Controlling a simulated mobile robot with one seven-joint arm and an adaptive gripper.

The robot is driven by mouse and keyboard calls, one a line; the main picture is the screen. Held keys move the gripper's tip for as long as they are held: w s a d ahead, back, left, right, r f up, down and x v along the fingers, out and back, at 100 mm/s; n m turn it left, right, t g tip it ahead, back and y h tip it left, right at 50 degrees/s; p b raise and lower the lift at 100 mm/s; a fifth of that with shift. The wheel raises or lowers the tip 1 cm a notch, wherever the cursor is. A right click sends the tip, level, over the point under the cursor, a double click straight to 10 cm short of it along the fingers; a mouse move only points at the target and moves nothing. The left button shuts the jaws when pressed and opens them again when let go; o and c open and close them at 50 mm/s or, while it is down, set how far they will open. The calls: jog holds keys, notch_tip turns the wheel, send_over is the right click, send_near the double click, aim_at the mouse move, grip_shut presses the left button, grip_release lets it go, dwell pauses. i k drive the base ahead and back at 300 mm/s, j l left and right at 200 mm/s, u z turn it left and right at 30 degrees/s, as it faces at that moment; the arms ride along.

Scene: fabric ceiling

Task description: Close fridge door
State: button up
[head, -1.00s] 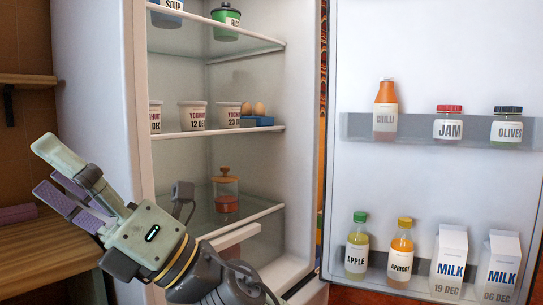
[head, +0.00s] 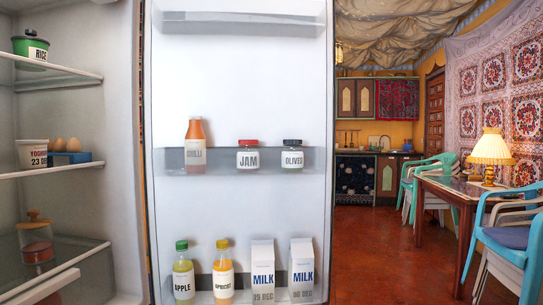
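The fridge door (head: 236,95) stands wide open in the head view, its inner side facing me. Its upper shelf holds a chilli bottle (head: 195,145), a jam jar (head: 247,155) and an olives jar (head: 292,156). Its lower shelf holds an apple bottle (head: 183,272), an apricot bottle (head: 223,272) and two milk cartons (head: 262,271). The fridge interior (head: 85,120) is at the left, with glass shelves holding a rice pot (head: 30,47), a yoghurt tub (head: 33,154), eggs (head: 66,145) and a jar (head: 36,245). My gripper is outside the picture.
Right of the door, a red floor (head: 385,250) is clear. Farther right are a table (head: 450,188) with a yellow lamp (head: 491,150) and chairs (head: 515,240). A kitchen counter (head: 360,175) stands at the back.

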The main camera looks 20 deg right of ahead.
aim_at(264, 70)
jog(key=i+l+z, duration=0.1)
jog(key=z, duration=1.35)
jog(key=i+z, duration=0.45)
jog(key=i, duration=0.95)
jog(key=i+u, duration=0.2)
jog(key=i, duration=0.5)
jog(key=i+l+u, duration=0.2)
jog(key=i, duration=0.5)
jog(key=i+j+u, duration=0.15)
jog(key=i+u, duration=0.25)
jog(key=i, duration=0.25)
jog(key=i+l+u, duration=0.1)
jog(key=i+u, duration=0.25)
jog(key=i, duration=0.25)
jog(key=i+u, duration=0.35)
jog(key=i, duration=0.2)
jog(key=i+l+u, duration=0.3)
jog(key=i, duration=0.25)
jog(key=j+u, duration=0.1)
jog(key=u, duration=2.95)
jog(key=l, duration=0.3)
